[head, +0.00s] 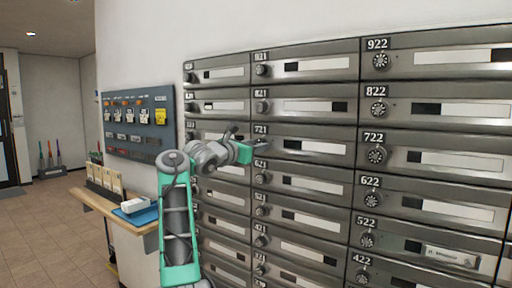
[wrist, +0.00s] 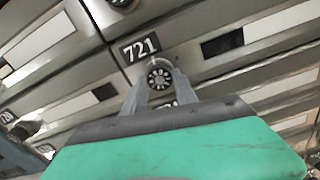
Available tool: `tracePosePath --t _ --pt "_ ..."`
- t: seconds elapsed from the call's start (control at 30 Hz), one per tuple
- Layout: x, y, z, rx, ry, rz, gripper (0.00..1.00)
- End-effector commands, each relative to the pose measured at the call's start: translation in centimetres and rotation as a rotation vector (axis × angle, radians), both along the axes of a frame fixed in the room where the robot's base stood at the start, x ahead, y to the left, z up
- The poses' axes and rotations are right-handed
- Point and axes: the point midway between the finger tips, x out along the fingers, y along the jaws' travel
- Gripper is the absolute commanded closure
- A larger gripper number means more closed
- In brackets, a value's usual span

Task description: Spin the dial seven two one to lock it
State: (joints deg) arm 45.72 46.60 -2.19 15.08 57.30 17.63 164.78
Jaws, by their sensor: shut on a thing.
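The mailbox marked 721 (head: 318,146) is in the middle column of the metal mailbox wall in the head view. My gripper (head: 262,145) reaches its left end, where the arm hides the dial from the head camera. In the wrist view, the 721 label (wrist: 140,49) sits just left of and above a round dark dial (wrist: 159,78) with pale marks. My gripper (wrist: 160,72) has its two fingers on either side of this dial, shut on it. The dial's exact turn cannot be read.
Other mailboxes with dials surround it, such as 722 (head: 376,156) to the right and 821 (head: 262,94) above. A wooden shelf (head: 88,198) with a blue tray (head: 140,214) stands at the left. The floor (head: 35,225) at far left is clear.

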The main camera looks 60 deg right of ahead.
Motion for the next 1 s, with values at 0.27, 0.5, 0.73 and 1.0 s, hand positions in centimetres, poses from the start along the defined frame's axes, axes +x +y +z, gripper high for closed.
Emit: tracePosePath --t 0.27,0.5,0.73,1.0 --pt "0.07 -0.02 -0.08 -0.004 -0.028 0.001 1.00" --pt "0.07 -0.02 -0.09 -0.002 -0.027 0.001 1.00" --pt "0.06 -0.02 -0.07 -0.003 -0.027 0.001 0.51" --pt "0.02 -0.01 -0.04 -0.003 -0.028 0.000 0.44"
